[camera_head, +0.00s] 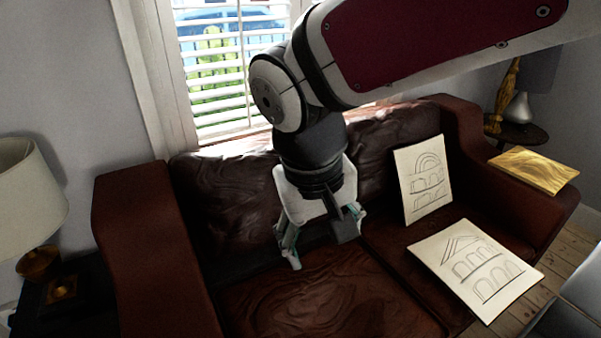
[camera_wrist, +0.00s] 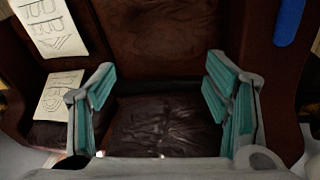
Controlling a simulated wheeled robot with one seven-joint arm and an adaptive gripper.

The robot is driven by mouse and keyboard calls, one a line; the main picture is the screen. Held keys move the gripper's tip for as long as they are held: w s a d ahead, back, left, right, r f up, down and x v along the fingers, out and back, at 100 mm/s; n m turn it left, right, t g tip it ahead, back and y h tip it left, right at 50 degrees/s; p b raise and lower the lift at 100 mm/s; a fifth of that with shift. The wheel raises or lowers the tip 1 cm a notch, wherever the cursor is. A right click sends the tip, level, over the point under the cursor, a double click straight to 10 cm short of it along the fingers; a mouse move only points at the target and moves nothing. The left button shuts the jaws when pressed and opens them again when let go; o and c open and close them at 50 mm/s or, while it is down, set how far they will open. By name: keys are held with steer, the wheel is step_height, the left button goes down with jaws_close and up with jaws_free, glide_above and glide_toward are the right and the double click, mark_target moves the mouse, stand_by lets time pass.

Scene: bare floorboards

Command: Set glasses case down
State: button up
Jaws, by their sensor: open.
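My gripper (camera_head: 320,250) is open above the left seat of the dark brown leather sofa (camera_head: 150,260). In the wrist view, the gripper (camera_wrist: 160,85) shows its two teal-padded fingers apart, with nothing between them. A long blue object with a rounded end (camera_wrist: 289,22) lies on the sofa's arm at the upper right of the wrist view, apart from the fingers. It looks like the glasses case, but its top is cut off by the frame edge. It does not show in the head view.
One drawing (camera_head: 424,180) leans on the sofa back, and another (camera_head: 476,268) lies on the right seat. A gold-coloured flat item (camera_head: 534,170) rests on the right arm. A lamp (camera_head: 30,200) stands at left. The left seat (camera_head: 320,295) is clear.

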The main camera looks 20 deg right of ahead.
steer(key=s+d+r+y, duration=0.1)
steer(key=s+d, duration=0.1)
steer(key=s, duration=0.3)
steer(key=s+d+r+t+y, duration=0.1)
steer(key=s+d, duration=0.2)
steer(key=s, duration=0.3)
steer(key=shift+s+d, duration=0.15)
steer(key=shift+d, duration=0.2)
